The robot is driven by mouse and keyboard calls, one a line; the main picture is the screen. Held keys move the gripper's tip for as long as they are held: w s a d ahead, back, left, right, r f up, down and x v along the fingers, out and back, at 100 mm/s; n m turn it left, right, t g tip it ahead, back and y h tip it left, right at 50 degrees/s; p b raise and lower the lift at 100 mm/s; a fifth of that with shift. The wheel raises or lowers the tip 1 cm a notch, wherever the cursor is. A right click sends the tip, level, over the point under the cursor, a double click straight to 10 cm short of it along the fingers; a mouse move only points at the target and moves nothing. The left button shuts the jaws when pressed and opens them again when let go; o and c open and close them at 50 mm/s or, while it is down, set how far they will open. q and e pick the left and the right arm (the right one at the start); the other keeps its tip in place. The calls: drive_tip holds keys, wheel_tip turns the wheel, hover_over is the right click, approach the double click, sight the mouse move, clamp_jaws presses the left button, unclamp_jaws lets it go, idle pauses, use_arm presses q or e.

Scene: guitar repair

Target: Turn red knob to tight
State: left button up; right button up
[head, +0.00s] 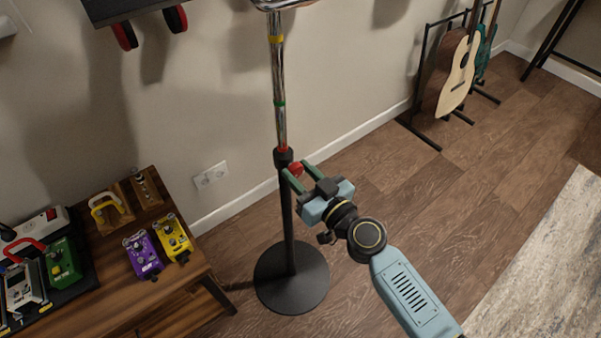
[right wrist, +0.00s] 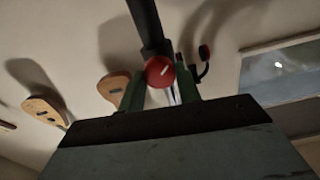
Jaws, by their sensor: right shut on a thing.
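The red knob (head: 296,170) sits on the black collar (head: 283,157) of an upright stand with a chrome upper pole (head: 279,100) and a round black base (head: 291,277). My right gripper (head: 298,175) has its green fingers on either side of the knob and is shut on it. In the right wrist view the red knob (right wrist: 160,71) shows a pale mark on its face, between the two green fingers (right wrist: 158,92). The chrome pole carries a yellow band and a green band. My left gripper is not in view.
A wooden table (head: 185,297) at the left holds a purple pedal (head: 142,254), a yellow pedal (head: 173,237) and a green pedal (head: 63,261). Guitars (head: 458,75) stand on a rack at the back right. The floor right of the stand is clear, with a pale rug (head: 560,270).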

drive_tip(key=shift+m, duration=1)
drive_tip(key=m, duration=0.3)
drive_tip(key=shift+b, duration=0.4)
drive_tip(key=m, duration=0.3)
drive_tip(key=shift+d, duration=0.1)
drive_tip(key=m, duration=0.2)
drive_tip(key=shift+f+m, duration=0.1)
drive_tip(key=shift+m, duration=0.3)
drive_tip(key=m, duration=0.4)
drive_tip(key=shift+m, duration=0.4)
drive_tip(key=m, duration=0.3)
drive_tip(key=shift+f+m, duration=0.1)
drive_tip(key=shift+m, duration=0.2)
drive_tip(key=m, duration=0.5)
drive_tip(key=shift+m, duration=0.3)
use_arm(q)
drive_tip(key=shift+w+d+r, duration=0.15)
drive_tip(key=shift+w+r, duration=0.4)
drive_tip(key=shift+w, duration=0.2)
use_arm(e)
drive_tip(key=shift+f+m, duration=0.1)
drive_tip(key=shift+m, duration=0.2)
